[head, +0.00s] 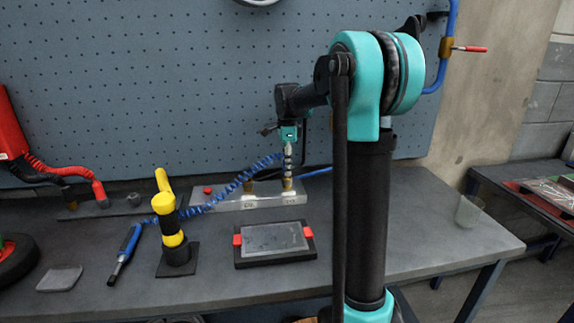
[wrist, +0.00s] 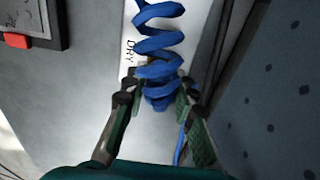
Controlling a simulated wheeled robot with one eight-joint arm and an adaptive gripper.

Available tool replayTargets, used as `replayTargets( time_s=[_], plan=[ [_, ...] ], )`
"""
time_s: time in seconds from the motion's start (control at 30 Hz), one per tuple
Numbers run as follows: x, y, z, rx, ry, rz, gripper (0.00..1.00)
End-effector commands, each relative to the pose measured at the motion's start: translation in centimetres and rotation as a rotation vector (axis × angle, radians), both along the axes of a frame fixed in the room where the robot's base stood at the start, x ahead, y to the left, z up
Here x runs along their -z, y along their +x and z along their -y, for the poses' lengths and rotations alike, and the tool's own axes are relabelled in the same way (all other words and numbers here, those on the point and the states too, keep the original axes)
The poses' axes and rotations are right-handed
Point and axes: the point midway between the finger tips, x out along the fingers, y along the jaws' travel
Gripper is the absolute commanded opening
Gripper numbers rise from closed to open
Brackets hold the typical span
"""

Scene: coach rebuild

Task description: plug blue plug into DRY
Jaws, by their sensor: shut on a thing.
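The blue plug (head: 288,168) is a slim metal fitting on a blue coiled hose (head: 222,195). My gripper (head: 288,150) is shut on it and holds it upright over the right brass socket (head: 287,184) of the pale manifold block (head: 225,203). Plug tip and socket look in line and very close; I cannot tell whether the plug is seated. In the wrist view the hose coil (wrist: 160,45) hides the plug between my fingers (wrist: 160,88). The printed word DRY (wrist: 131,50) shows on the block beside the coil.
The pegboard (head: 190,90) rises close behind. The bench's right side is mostly clear.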

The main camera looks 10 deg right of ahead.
Motion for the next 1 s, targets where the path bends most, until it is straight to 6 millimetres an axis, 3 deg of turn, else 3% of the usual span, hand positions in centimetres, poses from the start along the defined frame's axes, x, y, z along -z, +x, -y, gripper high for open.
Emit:
replayTargets(
  time_s=[0.77, 0.8, 1.0],
  plan=[
    [1.3, 0.0, 0.0, 0.0, 0.0, 0.0, 0.0],
    [1.3, 0.0, 0.0, 0.0, 0.0, 0.0, 0.28],
    [1.3, 0.0, 0.0, 0.0, 0.0, 0.0, 0.5]
  ],
)
